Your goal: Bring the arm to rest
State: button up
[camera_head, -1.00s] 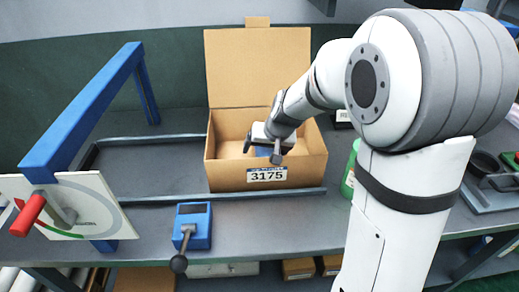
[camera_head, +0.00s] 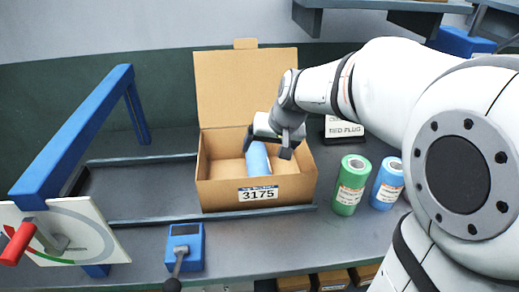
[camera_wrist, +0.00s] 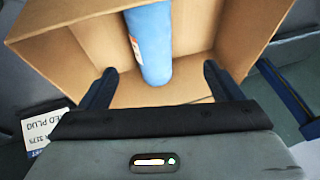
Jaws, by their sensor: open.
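My gripper (camera_head: 268,146) is over the open cardboard box labelled 3175 (camera_head: 225,194), its jaws apart. In the wrist view, my gripper (camera_wrist: 160,85) shows two dark fingers with a clear gap between them. A blue cylinder (camera_head: 258,160) is inside the box, leaning or lying; in the wrist view the blue cylinder (camera_wrist: 151,45) extends away from between the fingertips. I cannot tell whether a finger touches it. My arm reaches in from the right.
A green roll (camera_head: 350,187) and a blue roll (camera_head: 388,184) stand right of the box. A RED PLUG sign (camera_head: 344,128) is behind them. A blue frame (camera_head: 75,130) with a red-handled dial (camera_head: 60,235) is at left. A blue device (camera_head: 185,246) sits in front. Shelf (camera_head: 370,5) overhead.

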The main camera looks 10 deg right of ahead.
jog(key=s+d+g+h+p, duration=0.1)
jog(key=s+d+p, duration=0.1)
jog(key=s, duration=0.8)
jog(key=s+d+g+h+p, duration=0.1)
jog(key=s+d, duration=0.3)
jog(key=s, duration=0.5)
jog(key=shift+s+d+h+p, duration=0.25)
jog(key=shift+s+h+p, duration=0.1)
jog(key=shift+p, duration=0.2)
jog(key=shift+r, duration=0.1)
